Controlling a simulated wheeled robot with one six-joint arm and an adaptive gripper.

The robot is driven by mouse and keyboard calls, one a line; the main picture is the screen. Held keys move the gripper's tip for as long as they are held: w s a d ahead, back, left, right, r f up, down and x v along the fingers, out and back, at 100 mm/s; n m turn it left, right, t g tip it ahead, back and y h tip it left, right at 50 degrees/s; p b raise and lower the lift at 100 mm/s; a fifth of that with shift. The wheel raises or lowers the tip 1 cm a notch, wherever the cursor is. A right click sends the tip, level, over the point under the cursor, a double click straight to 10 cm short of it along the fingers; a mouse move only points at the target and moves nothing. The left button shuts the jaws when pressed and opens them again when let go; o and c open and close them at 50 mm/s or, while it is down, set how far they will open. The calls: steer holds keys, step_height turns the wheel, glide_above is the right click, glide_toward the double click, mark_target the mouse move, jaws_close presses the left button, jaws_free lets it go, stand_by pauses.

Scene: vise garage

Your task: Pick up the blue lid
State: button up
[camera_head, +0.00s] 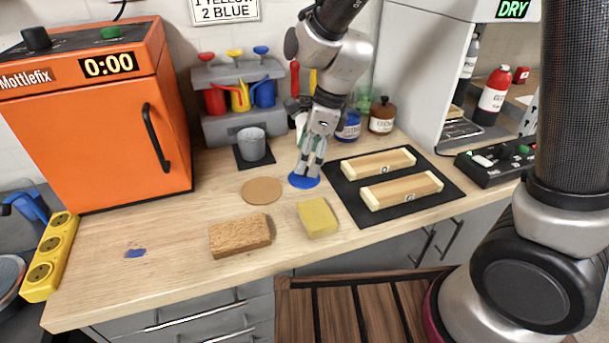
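The blue lid (303,181) is a flat blue disc lying on the wooden worktop (180,240). It is right of the round cork mat and in front of the blue jar (349,126). My gripper (306,174) points down at the lid from above, its fingertips at or just over the lid's top. The fingers cover part of the lid. I cannot tell whether they touch it or how far apart they are.
A cork mat (262,191), a brown sponge (240,237) and a yellow sponge (318,217) lie nearby. A black mat (446,185) with two wooden blocks is at right. An orange oven (90,130) stands left. A grey cup (251,144) stands behind. The left front worktop is mostly clear.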

steer(key=x, duration=0.4)
steer(key=c, duration=1.2)
